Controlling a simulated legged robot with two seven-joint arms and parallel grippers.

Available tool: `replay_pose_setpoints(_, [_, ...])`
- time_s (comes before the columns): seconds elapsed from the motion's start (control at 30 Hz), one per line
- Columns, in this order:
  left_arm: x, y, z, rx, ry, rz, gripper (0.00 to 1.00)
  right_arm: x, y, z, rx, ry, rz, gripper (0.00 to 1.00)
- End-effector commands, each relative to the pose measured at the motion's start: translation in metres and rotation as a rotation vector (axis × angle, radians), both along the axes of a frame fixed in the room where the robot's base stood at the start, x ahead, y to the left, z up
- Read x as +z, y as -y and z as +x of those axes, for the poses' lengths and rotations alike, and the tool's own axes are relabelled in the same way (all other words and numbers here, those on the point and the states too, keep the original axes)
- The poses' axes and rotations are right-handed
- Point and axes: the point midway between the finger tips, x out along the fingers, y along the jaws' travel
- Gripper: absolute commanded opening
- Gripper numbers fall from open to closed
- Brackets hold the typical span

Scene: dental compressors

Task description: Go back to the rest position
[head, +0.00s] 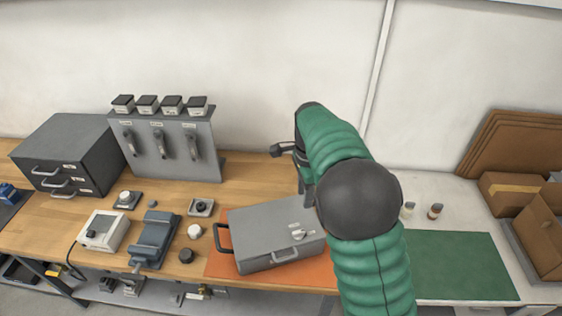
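My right arm comes in from the bottom right with a green ribbed sleeve and a dark rounded joint. My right gripper (297,172) is at its far end, above the bench and behind the grey case (265,230). It is partly covered by my own arm, and its finger opening cannot be made out. No object shows in it. The case lies on an orange mat (225,265), with its lid closed, a dark handle at its left and a light latch or knob on top. My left gripper is not in view.
A grey drawer cabinet (75,145) and a grey tool rack (168,160) stand at the back left. Small devices and knobs sit in front. At the right are a green mat (455,265), two small bottles and cardboard boxes (540,230).

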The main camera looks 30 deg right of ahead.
Motion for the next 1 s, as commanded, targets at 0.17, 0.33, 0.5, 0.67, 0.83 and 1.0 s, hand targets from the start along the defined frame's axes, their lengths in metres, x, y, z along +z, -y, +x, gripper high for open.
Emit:
replay_pose_setpoints(0.17, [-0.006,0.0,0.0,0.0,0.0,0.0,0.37,-0.012,-0.006,-0.008,0.086,0.009,0.005,0.35])
replay_pose_setpoints(0.33, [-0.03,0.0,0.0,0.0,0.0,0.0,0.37,-0.067,-0.048,-0.058,0.651,0.079,-0.012,0.35])
replay_pose_setpoints(0.5, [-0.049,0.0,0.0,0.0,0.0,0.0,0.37,-0.117,-0.097,-0.126,1.368,0.149,-0.117,0.35])
replay_pose_setpoints(0.67, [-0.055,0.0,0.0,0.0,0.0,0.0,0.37,-0.136,-0.116,-0.162,1.728,0.169,-0.198,0.35])
replay_pose_setpoints(0.83, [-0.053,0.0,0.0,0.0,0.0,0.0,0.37,-0.137,-0.117,-0.165,1.773,0.169,-0.207,0.35])
replay_pose_setpoints(1.0, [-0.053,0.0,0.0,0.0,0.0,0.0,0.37,-0.137,-0.117,-0.165,1.77,0.168,-0.206,0.35])
